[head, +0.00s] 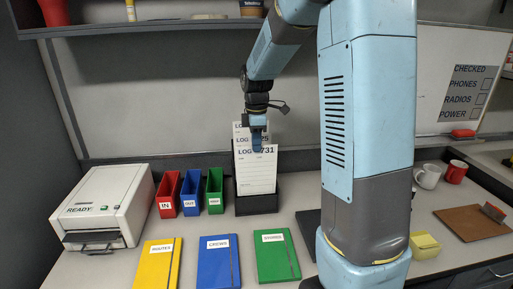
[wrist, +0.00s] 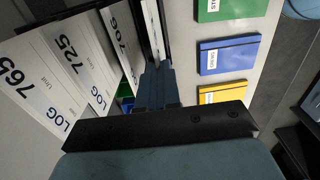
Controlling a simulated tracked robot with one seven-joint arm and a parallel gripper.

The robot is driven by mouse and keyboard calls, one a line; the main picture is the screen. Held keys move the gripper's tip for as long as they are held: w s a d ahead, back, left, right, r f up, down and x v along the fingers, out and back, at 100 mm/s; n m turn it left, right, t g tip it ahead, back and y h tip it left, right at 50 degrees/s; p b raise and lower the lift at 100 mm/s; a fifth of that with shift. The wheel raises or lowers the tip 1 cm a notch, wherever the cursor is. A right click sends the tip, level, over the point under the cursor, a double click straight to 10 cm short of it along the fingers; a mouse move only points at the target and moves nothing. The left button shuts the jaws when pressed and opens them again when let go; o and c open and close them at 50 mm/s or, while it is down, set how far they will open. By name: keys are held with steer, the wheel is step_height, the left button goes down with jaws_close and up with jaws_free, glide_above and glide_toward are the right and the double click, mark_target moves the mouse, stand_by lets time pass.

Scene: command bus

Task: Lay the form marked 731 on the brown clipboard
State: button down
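The white form marked 731 (head: 256,175) stands upright at the front of a black holder (head: 257,204), with other LOG forms behind it. My gripper (head: 258,141) points down at its top edge, one finger covering part of the heading. In the wrist view the blue fingers (wrist: 156,82) are close together, seemingly shut on a sheet seen edge-on (wrist: 154,30); its number does not show there. Forms 706 (wrist: 124,45), 725 (wrist: 75,55) and 765 (wrist: 25,85) stand beside it. The brown clipboard (head: 468,223) lies at the far right, bare, with a dark clip.
Red (head: 167,194), blue (head: 190,193) and green (head: 214,191) bins and a printer (head: 104,205) stand left of the holder. Yellow (head: 158,264), blue (head: 219,262) and green (head: 276,256) books lie in front. Two mugs (head: 428,177) and a yellow block (head: 424,246) are near the clipboard. My arm hides the middle right.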

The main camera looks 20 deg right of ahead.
steer(key=shift+r, duration=1.8)
steer(key=shift+s, duration=0.15)
steer(key=s+a, duration=0.2)
steer(key=s, duration=0.7)
steer(key=shift+s, duration=0.3)
